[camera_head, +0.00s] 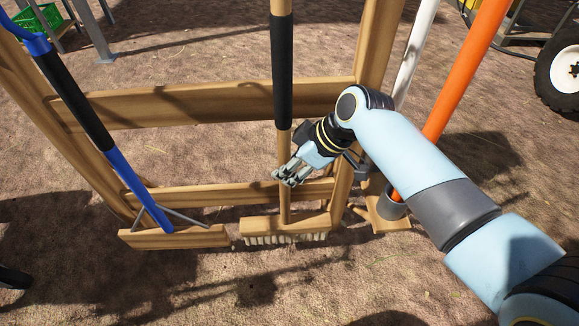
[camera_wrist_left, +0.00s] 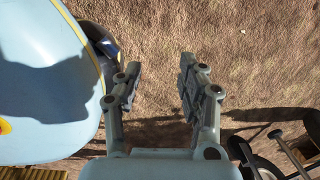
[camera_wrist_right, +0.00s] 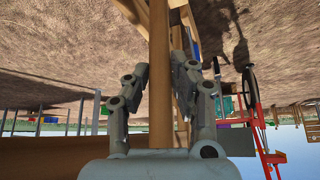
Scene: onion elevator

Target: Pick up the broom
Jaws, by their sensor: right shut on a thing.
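The broom stands upright against a wooden rack, with a wooden head and pale bristles (camera_head: 286,228) on the ground and a black grip (camera_head: 282,70) on its handle. My right gripper (camera_head: 287,176) is shut on the lower wooden part of the handle, above the head. In the right wrist view the broom handle (camera_wrist_right: 160,75) runs between the fingers. My left gripper (camera_wrist_left: 160,82) is open and empty over bare ground in the left wrist view. I cannot make it out in the head view.
A blue-handled tool with a wide wooden head (camera_head: 175,238) leans on the rack (camera_head: 215,104) to the left. An orange pole (camera_head: 462,75) and a white pole (camera_head: 414,50) stand to the right. A wheel (camera_head: 562,72) is at the far right. The ground in front is clear.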

